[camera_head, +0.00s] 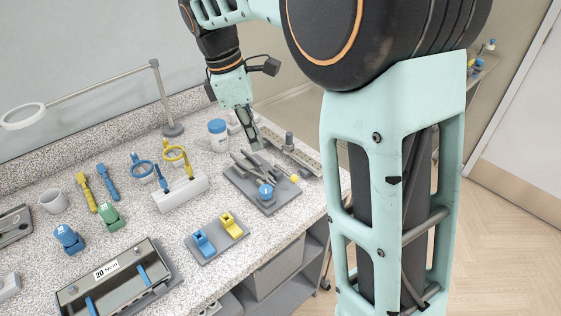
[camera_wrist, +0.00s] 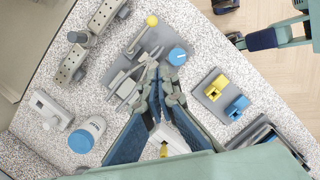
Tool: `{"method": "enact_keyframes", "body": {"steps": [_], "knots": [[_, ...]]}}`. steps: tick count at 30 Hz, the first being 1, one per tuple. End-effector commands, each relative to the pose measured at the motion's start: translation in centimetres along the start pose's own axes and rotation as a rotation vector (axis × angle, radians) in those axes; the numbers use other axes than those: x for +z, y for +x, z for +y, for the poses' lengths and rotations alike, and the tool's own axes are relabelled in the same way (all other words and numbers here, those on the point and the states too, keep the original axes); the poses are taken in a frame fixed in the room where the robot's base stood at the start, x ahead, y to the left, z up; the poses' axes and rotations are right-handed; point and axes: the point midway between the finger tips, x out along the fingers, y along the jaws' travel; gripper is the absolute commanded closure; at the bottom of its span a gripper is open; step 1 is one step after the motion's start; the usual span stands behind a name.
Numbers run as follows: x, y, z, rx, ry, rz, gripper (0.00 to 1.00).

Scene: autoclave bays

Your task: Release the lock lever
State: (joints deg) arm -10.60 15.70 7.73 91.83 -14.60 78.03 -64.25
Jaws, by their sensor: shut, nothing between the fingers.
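A grey fixture plate (camera_head: 238,188) with dark metal clamp parts sits on the speckled bench below my gripper. It carries a lever with a yellow ball end (camera_head: 295,178) and a round blue knob (camera_head: 265,191). In the wrist view the yellow ball (camera_wrist: 152,21) is at the lever's far end and the blue knob (camera_wrist: 177,56) is to its right. I cannot tell for sure which part is the lock lever. My gripper (camera_head: 255,145) is shut and empty above the plate's back edge. In the wrist view my gripper (camera_wrist: 160,72) hides part of the clamp.
A blue-lidded jar (camera_head: 217,132) stands left of my gripper. A perforated metal bar (camera_head: 292,155) lies behind the plate. A pad with blue and yellow blocks (camera_head: 218,238) is in front, and a white stand with coloured tools (camera_head: 182,195) is left. The bench edge is at right.

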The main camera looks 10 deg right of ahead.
Motion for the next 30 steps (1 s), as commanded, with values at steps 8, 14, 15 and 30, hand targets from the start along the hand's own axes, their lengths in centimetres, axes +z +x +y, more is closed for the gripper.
{"method": "enact_keyframes", "body": {"steps": [8, 14, 15, 30], "knots": [[-0.1, 0.0, 0.0, 0.001, -0.003, -0.001, 1.0], [-0.1, 0.7, 0.0, 0.0, -0.002, -0.001, 1.0], [-0.1, 1.2, 0.0, -0.002, -0.003, -0.001, 1.0], [0.7, 10.4, 0.0, 0.0, 0.001, -0.002, 1.0]]}}
